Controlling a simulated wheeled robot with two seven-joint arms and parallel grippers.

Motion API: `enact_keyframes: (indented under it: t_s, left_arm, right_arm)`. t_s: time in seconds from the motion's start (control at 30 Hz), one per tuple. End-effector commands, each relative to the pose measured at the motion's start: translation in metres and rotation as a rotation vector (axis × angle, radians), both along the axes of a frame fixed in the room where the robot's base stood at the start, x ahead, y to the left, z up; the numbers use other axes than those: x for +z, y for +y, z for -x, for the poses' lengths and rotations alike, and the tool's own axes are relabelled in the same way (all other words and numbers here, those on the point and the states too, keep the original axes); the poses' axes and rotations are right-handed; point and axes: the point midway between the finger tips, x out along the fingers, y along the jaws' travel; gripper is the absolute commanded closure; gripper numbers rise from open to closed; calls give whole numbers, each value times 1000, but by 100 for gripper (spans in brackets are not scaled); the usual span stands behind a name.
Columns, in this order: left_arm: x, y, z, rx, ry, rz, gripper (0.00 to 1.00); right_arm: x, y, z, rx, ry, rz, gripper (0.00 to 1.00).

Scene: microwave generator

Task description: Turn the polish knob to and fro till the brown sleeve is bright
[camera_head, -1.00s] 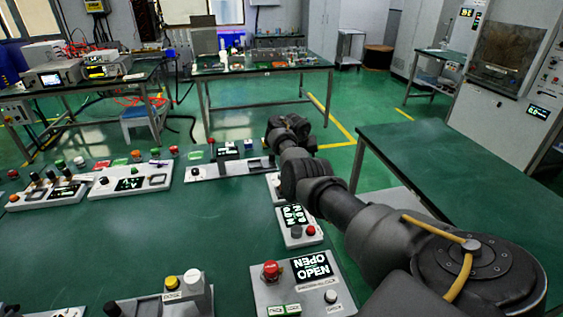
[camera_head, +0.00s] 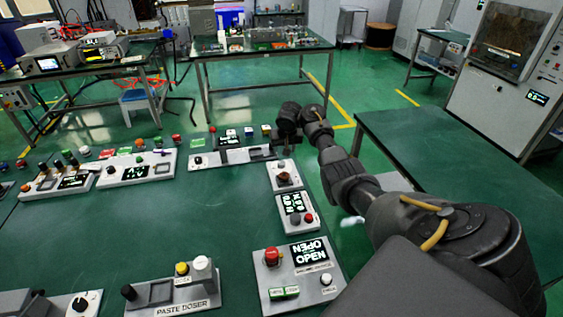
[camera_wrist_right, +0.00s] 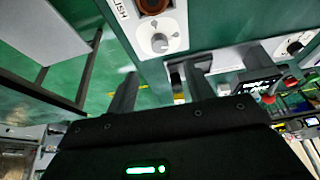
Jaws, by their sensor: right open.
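The polish knob (camera_wrist_right: 160,42) is a round grey dial on a small light panel in the right wrist view. Part of the panel's lettering shows, turned around. The brown sleeve (camera_wrist_right: 152,4) sits beside the knob, cut off by the top edge. In the head view the brown sleeve (camera_head: 284,180) looks dark on its panel (camera_head: 294,172). My right gripper (camera_wrist_right: 160,88) is open, with nothing seen between its fingers, which are apart from the knob in the picture. In the head view, my right gripper (camera_head: 286,142) is just beyond that panel. My left gripper is out of view.
A panel with a screen (camera_head: 295,203) and one with a red button (camera_head: 271,257) stand nearer on the green table. A panel row (camera_head: 238,155) lies along the far edge, beside my right gripper. The table's middle (camera_head: 210,210) is clear. Another green table (camera_head: 470,165) stands right.

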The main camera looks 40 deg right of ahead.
Motion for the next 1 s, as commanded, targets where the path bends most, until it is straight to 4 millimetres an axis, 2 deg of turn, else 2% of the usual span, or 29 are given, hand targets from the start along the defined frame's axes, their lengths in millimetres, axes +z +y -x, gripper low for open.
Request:
enact_keyframes:
  t_s: [0.17,0.27,0.7,1.0]
  left_arm:
    - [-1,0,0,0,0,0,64]
    - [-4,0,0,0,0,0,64]
    - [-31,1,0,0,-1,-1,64]
    - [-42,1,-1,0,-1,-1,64]
  right_arm:
    - [-2,0,-1,11,3,2,48]
    - [-10,-1,-4,9,3,0,48]
    - [-82,-16,-29,5,1,0,48]
    - [-99,-21,-36,4,-1,0,48]
